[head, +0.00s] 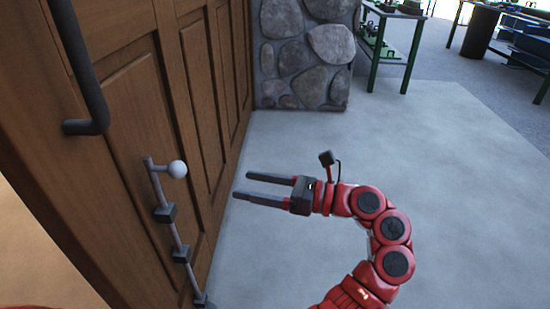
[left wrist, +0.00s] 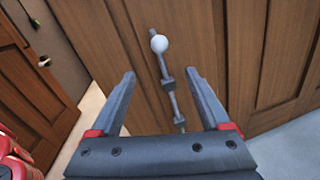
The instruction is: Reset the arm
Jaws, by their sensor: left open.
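My left gripper (head: 243,185) is open and empty, with its two dark fingers pointing left toward the wooden door (head: 130,95). My red arm behind it is bent above the floor. In the left wrist view, the open left gripper (left wrist: 162,76) faces the door (left wrist: 205,45). A metal slide bolt (head: 172,225) with a white ball knob (head: 178,169) runs along the door, to the left of the gripper and apart from it. The knob (left wrist: 159,43) shows beyond and between the fingertips in the wrist view. My right gripper is not in view.
A dark handle (head: 85,85) sticks out from the door at the upper left. A stone wall (head: 305,55) stands behind the door. Green-framed tables (head: 405,65) are at the back right. The pale floor (head: 460,190) right of my arm is clear.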

